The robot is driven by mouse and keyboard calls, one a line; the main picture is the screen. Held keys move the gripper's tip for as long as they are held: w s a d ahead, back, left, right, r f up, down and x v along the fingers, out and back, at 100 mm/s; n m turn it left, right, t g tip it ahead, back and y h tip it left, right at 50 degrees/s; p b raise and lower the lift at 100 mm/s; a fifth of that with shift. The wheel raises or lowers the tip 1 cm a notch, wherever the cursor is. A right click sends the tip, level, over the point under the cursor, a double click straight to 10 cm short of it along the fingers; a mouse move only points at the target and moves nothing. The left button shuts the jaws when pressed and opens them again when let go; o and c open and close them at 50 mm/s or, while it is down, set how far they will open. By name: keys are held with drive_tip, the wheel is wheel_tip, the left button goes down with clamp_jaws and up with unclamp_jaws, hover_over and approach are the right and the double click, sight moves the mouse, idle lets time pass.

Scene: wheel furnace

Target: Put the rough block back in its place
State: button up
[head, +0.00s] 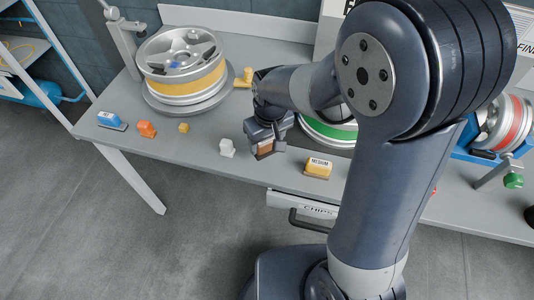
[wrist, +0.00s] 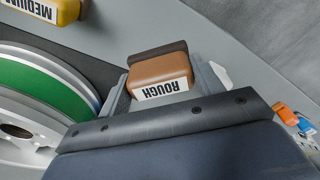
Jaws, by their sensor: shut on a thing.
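The rough block (head: 265,148), brown-orange with a dark face and a white ROUGH label, is between the fingers of my gripper (head: 264,143). In the wrist view the rough block (wrist: 158,72) sits squarely between the two grey fingers of my gripper (wrist: 162,85), its label upside down. My gripper is shut on it near the table's front edge, between a small white piece and the yellow medium block (head: 318,171). The medium block also shows in the wrist view (wrist: 62,9). I cannot tell whether the rough block touches the table. No marked place for it is clearly visible.
A blue block (head: 111,120), orange piece (head: 147,129), yellow piece (head: 184,128) and white piece (head: 227,148) line the front left.

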sight(267, 153)
drive_tip(key=shift+f, duration=2.55)
drive_tip(key=shift+f, duration=0.1)
drive_tip(key=shift+f+b, duration=0.15)
drive_tip(key=shift+b, duration=0.15)
drive_tip(key=o, duration=1)
drive_tip(key=shift+c, duration=0.2)
wheel_tip(267, 153, up, 12)
drive_tip(key=s, duration=0.1)
drive_tip(key=shift+s+d+r+p, duration=0.15)
drive_tip(key=shift+d+r+p, duration=0.1)
drive_tip(key=shift+d+p, duration=0.1)
